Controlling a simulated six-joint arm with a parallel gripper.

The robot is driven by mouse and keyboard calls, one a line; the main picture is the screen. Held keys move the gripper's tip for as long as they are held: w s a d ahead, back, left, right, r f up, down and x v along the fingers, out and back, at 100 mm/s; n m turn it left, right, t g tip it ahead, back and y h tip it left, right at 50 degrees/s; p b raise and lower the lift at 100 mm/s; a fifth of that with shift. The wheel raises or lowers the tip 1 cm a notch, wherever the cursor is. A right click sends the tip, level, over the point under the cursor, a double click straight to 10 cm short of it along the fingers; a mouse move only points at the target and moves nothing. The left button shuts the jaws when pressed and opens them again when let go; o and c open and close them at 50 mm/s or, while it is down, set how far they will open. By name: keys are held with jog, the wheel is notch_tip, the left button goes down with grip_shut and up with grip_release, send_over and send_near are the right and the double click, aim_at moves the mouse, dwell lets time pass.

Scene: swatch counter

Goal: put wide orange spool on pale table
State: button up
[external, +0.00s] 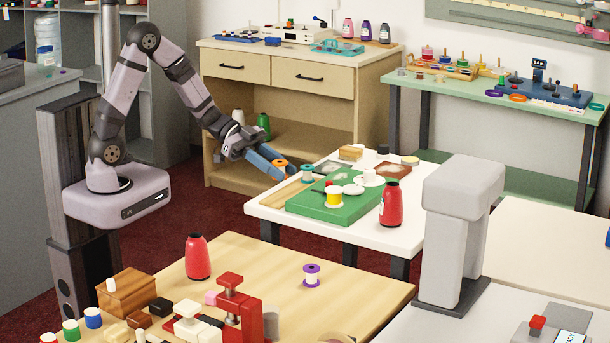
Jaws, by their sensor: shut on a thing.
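The wide orange spool (280,164) is at the tips of my gripper (278,171), between its blue fingers, which are shut on it. The spool looks upright, with the fingers partly hiding it. It shows at the left back edge of the pale, white-topped table (404,232). I cannot tell whether it touches the top or hangs just above it. A teal spool (307,173) stands close to its right.
A green mat (310,206) with a yellow spool (333,195) covers much of the pale table. A red cone (390,203), a white cup (370,178) and small trays also crowd it. A wooden table (270,262) is in front. A grey machine (461,225) stands right.

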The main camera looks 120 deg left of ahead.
jog(key=shift+w+d+f+m+g+h+p, duration=0.75)
jog(key=shift+w+d+m+h, duration=1.15)
jog(key=shift+d, duration=3.2)
jog(key=shift+w+d+f+m+g+h+p, duration=0.3)
jog(key=shift+w+d+f+m+g+h, duration=1)
jog(key=shift+d, duration=3.85)
jog(key=shift+w+d+f+m+g+h+p, duration=0.5)
jog(key=shift+w+d+m+g+h, duration=1.4)
jog(key=shift+d, duration=3.2)
jog(key=shift+m+t+h, duration=0.5)
jog(key=shift+m+t, duration=0.2)
jog(key=shift+t, duration=0.05)
jog(key=shift+w+f+p, duration=0.2)
jog(key=shift+f, duration=1.45)
jog(key=shift+w+f+p, duration=0.15)
jog(key=shift+f+p, duration=0.05)
jog(key=shift+f, duration=1.4)
jog(key=shift+w+f+p, duration=0.2)
jog(key=shift+f, duration=1.45)
jog(key=shift+f, duration=0.1)
jog(key=shift+f, duration=0.15)
jog(key=o, duration=1)
